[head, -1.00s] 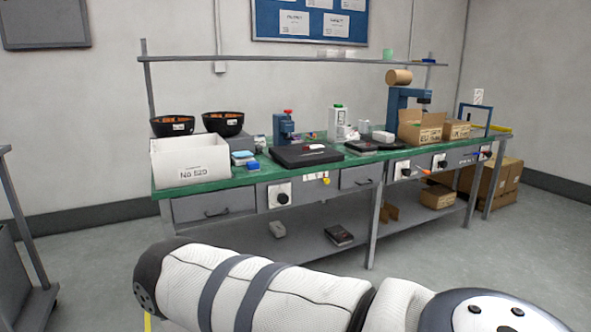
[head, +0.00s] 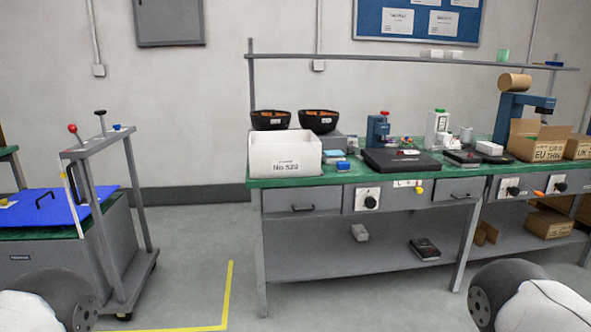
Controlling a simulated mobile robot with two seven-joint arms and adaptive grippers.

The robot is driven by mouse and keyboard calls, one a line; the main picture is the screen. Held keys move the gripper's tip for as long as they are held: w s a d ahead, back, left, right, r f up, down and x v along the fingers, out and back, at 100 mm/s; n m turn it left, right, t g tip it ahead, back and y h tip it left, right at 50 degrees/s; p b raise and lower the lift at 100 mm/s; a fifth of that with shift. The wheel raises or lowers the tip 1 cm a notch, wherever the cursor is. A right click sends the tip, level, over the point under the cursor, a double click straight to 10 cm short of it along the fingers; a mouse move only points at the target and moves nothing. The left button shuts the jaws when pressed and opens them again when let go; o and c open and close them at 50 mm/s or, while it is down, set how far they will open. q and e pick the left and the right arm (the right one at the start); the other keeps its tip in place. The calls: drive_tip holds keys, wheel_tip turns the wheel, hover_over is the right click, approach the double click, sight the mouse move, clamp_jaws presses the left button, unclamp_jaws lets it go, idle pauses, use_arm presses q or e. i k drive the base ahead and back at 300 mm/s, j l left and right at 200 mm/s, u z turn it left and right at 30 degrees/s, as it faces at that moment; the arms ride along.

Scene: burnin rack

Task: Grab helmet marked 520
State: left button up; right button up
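Two dark helmets with orange inside lie upturned like bowls at the left end of the workbench. The left helmet (head: 270,120) and the right helmet (head: 318,121) each carry a small white label, too small to read. A white box (head: 285,158) in front of them is marked "No 520" or similar; the last digits are not sharp. It partly hides the left helmet. Parts of my arms show at the lower left and lower right corners. Neither of my grippers is in view.
The green-topped workbench (head: 370,176) holds a black case (head: 400,161), a blue press (head: 377,130) and cardboard boxes (head: 536,142). A grey cart (head: 118,235) with a blue lid stands at left. Floor between cart and bench is clear, with a yellow line (head: 228,290).

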sight(265, 120)
drive_tip(key=i+l, duration=0.25)
drive_tip(key=i+l+u, duration=0.15)
drive_tip(key=l, duration=0.35)
drive_tip(key=i+l, duration=0.3)
